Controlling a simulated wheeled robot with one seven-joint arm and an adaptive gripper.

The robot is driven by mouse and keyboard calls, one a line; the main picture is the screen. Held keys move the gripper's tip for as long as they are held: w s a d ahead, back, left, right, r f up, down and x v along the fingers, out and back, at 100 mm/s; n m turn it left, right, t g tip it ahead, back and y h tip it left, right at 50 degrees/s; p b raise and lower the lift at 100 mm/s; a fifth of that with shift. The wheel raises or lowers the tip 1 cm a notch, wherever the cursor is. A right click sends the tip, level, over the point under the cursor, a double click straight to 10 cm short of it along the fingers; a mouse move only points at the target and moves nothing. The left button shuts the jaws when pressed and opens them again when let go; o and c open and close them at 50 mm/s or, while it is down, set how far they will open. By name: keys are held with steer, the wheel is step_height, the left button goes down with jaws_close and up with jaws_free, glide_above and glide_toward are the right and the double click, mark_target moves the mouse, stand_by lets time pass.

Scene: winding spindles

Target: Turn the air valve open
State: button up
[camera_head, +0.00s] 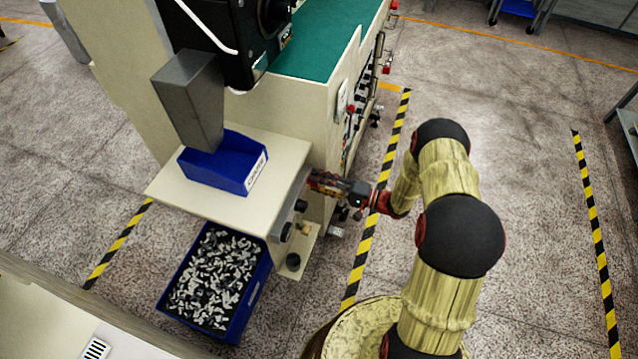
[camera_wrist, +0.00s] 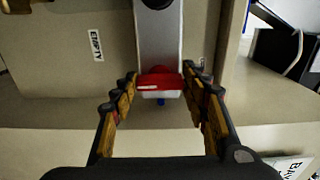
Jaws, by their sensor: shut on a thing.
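The air valve shows in the wrist view as a red handle (camera_wrist: 160,80) with a white part and a small blue tip below it, at the lower end of a grey vertical plate (camera_wrist: 160,38). My gripper (camera_wrist: 160,84) has its two fingers on either side of the red handle and is shut on it. In the head view my gripper (camera_head: 326,183) reaches left to the side of the machine, beside the table's right edge. The valve cannot be made out clearly there, as the gripper covers it.
The cream machine table (camera_head: 225,207) carries a blue bin (camera_head: 215,178). A blue crate (camera_head: 240,318) of small metal parts stands on the floor below. Black knobs (camera_head: 287,232) stick out near the gripper. The floor right of my arm is clear.

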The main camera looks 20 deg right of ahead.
steer(key=shift+f, duration=0.1)
steer(key=o, duration=1.1)
steer(key=shift+c, duration=0.2)
steer(key=shift+o, duration=0.5)
steer(key=v, duration=1.2)
